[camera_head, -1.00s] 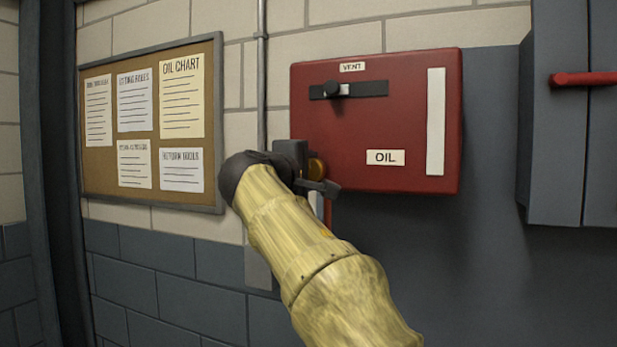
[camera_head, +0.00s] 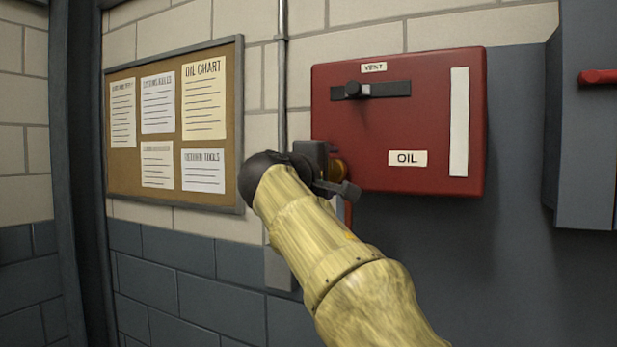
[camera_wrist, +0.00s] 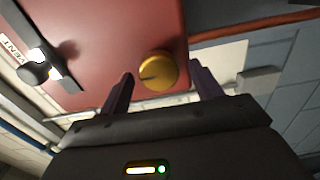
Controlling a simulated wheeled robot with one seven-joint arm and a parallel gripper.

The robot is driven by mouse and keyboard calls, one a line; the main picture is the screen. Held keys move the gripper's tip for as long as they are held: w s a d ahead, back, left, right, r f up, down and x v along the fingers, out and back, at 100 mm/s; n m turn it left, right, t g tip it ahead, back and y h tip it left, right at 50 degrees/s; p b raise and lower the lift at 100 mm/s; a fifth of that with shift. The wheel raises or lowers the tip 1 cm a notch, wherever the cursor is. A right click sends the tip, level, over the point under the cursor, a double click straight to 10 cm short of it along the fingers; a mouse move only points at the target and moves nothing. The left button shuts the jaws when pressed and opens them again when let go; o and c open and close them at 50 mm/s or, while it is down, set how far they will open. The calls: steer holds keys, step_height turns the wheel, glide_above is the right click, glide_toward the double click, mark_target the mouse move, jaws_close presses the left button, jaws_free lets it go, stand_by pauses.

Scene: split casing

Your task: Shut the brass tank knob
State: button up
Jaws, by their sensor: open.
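The brass knob (camera_wrist: 158,72) is round, with a dark mark on its face. In the wrist view it sits between my two open fingers, near the edge of the red OIL tank. In the head view only a sliver of the brass knob (camera_head: 338,168) shows behind my gripper (camera_head: 335,180), at the tank's lower left. In the wrist view my gripper (camera_wrist: 160,90) has a finger on each side of the knob with gaps; I cannot tell whether either touches it. The red tank (camera_head: 350,130) hangs on the wall and also fills the upper wrist view (camera_wrist: 110,45).
A black VENT slider (camera_head: 371,89) is on the tank's upper front. A vertical pipe (camera_head: 283,70) runs left of the tank, beside a cork notice board (camera_head: 240,130). A grey cabinet (camera_head: 585,150) with a red handle (camera_head: 598,76) stands at the right.

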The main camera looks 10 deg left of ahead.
steer(key=b+v, duration=0.4)
steer(key=v, duration=1.2)
steer(key=shift+s+a, duration=0.15)
steer(key=shift+s, duration=0.25)
steer(key=w+d+f+n+g+y+p, duration=0.15)
steer(key=w+f, duration=0.25)
steer(key=f, duration=0.4)
steer(key=w+d+f+g+y+p, duration=0.1)
steer(key=w+d+f+g, duration=0.2)
steer(key=f, duration=0.4)
steer(key=w+d+f+m+g+p, duration=0.1)
steer(key=d+f+g, duration=0.1)
steer(key=f, duration=0.5)
steer(key=w+d+f+m+g, duration=0.1)
steer(key=d+f, duration=0.2)
steer(key=f, duration=0.3)
steer(key=s+d+f+m+g+y+p, duration=0.2)
steer(key=s+d+f+m, duration=0.4)
steer(key=s+f, duration=0.3)
steer(key=s+d+f+m+g+y+p, duration=0.1)
steer(key=s+d+f+m+g, duration=0.4)
steer(key=f, duration=0.9)
steer(key=s+d+m+p, duration=0.1)
steer(key=s+d+m, duration=0.1)
steer(key=s+d, duration=0.2)
steer(key=shift+s+y, duration=0.35)
steer(key=shift+s, duration=0.25)
steer(key=shift+f, duration=0.15)
